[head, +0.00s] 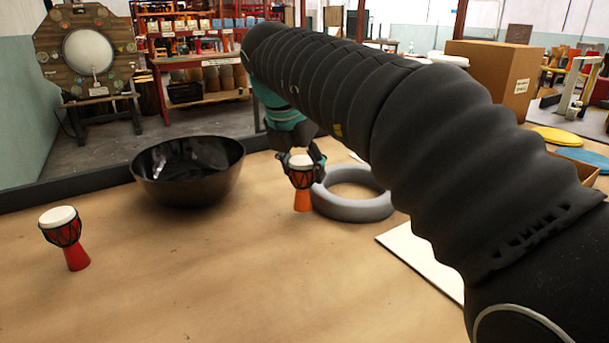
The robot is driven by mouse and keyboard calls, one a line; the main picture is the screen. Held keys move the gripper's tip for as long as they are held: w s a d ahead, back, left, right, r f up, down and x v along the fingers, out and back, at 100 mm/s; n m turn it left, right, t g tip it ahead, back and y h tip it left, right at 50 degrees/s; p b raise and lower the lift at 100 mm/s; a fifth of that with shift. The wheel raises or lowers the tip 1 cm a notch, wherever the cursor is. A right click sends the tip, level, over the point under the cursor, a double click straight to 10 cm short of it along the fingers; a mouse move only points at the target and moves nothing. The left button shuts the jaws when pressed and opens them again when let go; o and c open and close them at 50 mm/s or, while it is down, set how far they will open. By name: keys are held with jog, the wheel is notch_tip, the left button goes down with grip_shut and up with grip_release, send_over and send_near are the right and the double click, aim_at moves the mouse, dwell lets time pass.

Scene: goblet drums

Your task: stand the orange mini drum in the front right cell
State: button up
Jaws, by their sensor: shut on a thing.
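The orange mini drum (302,199) is upright, with a pale round head and an orange foot, in the middle of the head view. My gripper (302,168) reaches down from above and is shut on the drum's upper part, a finger on either side. The foot is at or just above the brown table; I cannot tell which. A brown box wall (583,167) shows at the right edge, mostly hidden behind my arm. No cells can be made out, so the front right cell is not visible.
A grey ring (352,211) lies just right of the held drum. A black bowl (189,190) stands to its left. A red drum (70,240) stands upright at far left. A white board (425,260) lies partly under my arm.

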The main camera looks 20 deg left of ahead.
jog(key=shift+f, duration=0.9)
jog(key=shift+f, duration=0.1)
jog(key=o, duration=1.2)
jog(key=shift+c, duration=0.2)
